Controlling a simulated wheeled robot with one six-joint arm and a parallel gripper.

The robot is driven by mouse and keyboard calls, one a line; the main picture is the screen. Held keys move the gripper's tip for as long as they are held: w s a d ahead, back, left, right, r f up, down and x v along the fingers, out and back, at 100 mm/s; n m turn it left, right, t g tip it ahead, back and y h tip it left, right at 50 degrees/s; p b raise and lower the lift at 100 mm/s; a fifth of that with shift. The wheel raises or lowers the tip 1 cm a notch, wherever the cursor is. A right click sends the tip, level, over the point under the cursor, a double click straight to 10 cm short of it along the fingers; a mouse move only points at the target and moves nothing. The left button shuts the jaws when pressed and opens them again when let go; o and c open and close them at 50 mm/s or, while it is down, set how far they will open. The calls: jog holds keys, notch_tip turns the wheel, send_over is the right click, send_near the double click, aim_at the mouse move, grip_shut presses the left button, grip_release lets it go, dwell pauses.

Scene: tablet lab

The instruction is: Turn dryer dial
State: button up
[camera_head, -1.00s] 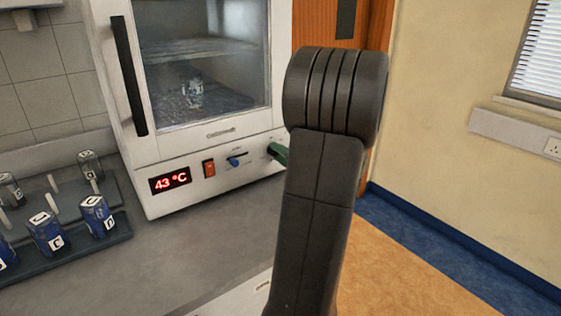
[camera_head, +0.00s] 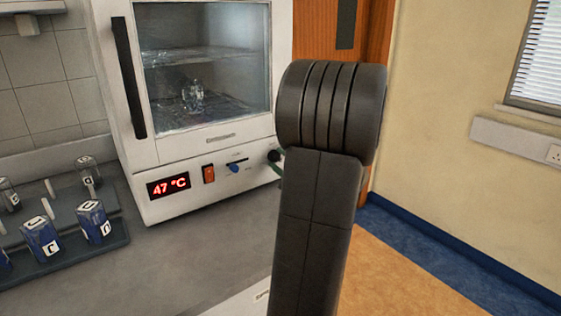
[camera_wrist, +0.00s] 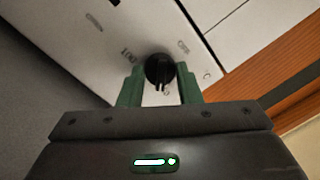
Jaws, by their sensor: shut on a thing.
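The white dryer (camera_head: 160,180) stands on the bench with its glass door closed. Its red display (camera_head: 169,187) reads 47 °C. The black dial (camera_wrist: 159,67) is on the front panel, between the green fingers of my gripper (camera_wrist: 160,78) in the wrist view. My gripper is shut on the dial. The white mark on the dial points towards the bottom of the wrist view. In the head view the dial (camera_head: 273,155) shows just left of my dark arm, which hides most of my gripper.
An orange switch (camera_head: 209,174) and a blue knob (camera_head: 233,168) sit left of the dial. A glass vessel (camera_head: 194,97) stands inside the dryer. A rack (camera_head: 75,258) with several blue-labelled bottles is at the left. The grey bench between is clear.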

jog(key=m, duration=0.2)
jog(key=m+p, duration=0.1)
jog(key=m, duration=0.2)
jog(key=shift+t+h+p, duration=0.3)
jog(key=shift+h, duration=0.1)
jog(key=m+h+p, duration=0.1)
jog(key=m+p, duration=0.2)
jog(key=m, duration=0.3)
jog(key=shift+s+a+r, duration=0.1)
jog(key=shift+r, duration=0.05)
jog(key=m+p, duration=0.5)
jog(key=m, duration=0.2)
jog(key=shift+r+h, duration=0.1)
jog(key=shift+h, duration=0.3)
jog(key=shift+m+p, duration=2)
jog(key=shift+m, duration=0.2)
jog(key=shift+f, duration=0.2)
jog(key=o, duration=1)
jog(key=b+v, duration=0.1)
jog(key=v, duration=1.2)
jog(key=shift+s+r+b, duration=0.2)
jog(key=shift+s+b, duration=0.1)
jog(key=shift+s, duration=0.1)
